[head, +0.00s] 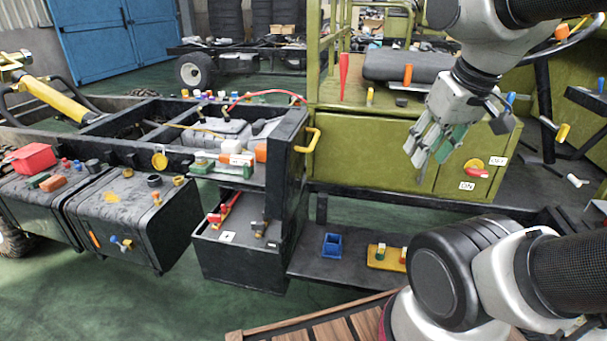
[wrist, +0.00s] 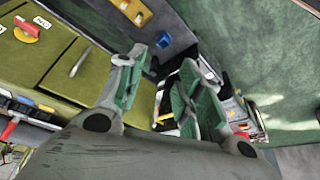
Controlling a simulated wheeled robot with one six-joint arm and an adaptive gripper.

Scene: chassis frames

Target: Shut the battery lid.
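A black box (head: 240,262), apparently the battery box, stands low beside the frame, with red and dark fittings on its top. A tall black panel (head: 283,150) stands upright over its right side. I cannot tell for certain whether that panel is the battery lid, as no part is marked as such. My gripper (head: 428,150) hangs in front of the olive cabinet, well to the right of the box, its green-padded fingers pointing down. In the wrist view my gripper (wrist: 163,100) has its fingers apart, with nothing held between them.
The olive cabinet (head: 365,150) carries a yellow handle (head: 308,140) at its left edge and a red switch (head: 476,172) at its right. Green floor (head: 225,315) is clear in front.

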